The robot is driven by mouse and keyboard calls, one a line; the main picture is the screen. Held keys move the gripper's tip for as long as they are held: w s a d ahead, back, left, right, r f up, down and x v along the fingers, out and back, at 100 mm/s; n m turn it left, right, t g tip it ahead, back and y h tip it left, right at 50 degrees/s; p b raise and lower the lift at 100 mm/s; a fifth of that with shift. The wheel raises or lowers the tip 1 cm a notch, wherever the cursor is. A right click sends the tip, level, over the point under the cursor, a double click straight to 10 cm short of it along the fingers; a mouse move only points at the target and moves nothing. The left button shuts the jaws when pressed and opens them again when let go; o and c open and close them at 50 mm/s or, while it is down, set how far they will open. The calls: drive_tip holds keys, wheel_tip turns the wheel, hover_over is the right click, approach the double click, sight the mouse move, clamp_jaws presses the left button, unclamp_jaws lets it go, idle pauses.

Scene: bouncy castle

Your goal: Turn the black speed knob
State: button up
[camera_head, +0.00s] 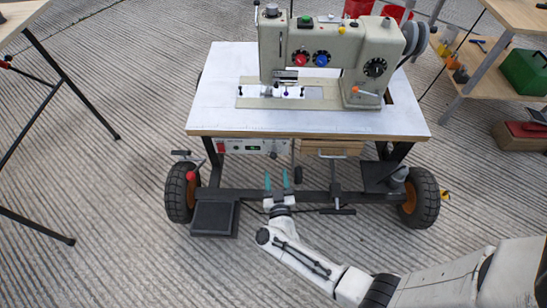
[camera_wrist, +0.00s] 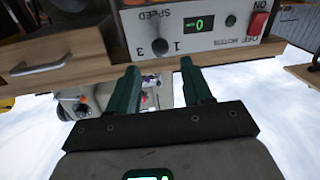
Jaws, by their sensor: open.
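The black speed knob (camera_wrist: 160,46) is on the white control panel (camera_wrist: 215,40) under the sewing table, with "SPEED" and the numbers 1 and 3 around it. The wrist view shows the panel upside down. In the head view the panel (camera_head: 240,147) hangs below the tabletop's front edge, and the knob (camera_head: 273,155) is a small dark spot near its right end. My gripper (camera_head: 277,181) is open and empty, its green fingers pointing up toward the panel. In the wrist view the gripper (camera_wrist: 160,72) has the knob lined up between its fingertips, which appear short of it.
The panel also has a green display (camera_wrist: 198,23) and a red switch (camera_wrist: 258,23). A wooden drawer (camera_head: 332,148) sits beside it. The sewing machine (camera_head: 335,55) stands on the white-topped table (camera_head: 222,85), above a wheeled frame (camera_head: 255,194).

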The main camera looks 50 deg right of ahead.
sight(274, 158)
drive_tip(key=b+x, duration=0.3)
drive_tip(key=x, duration=0.6)
clamp_jaws()
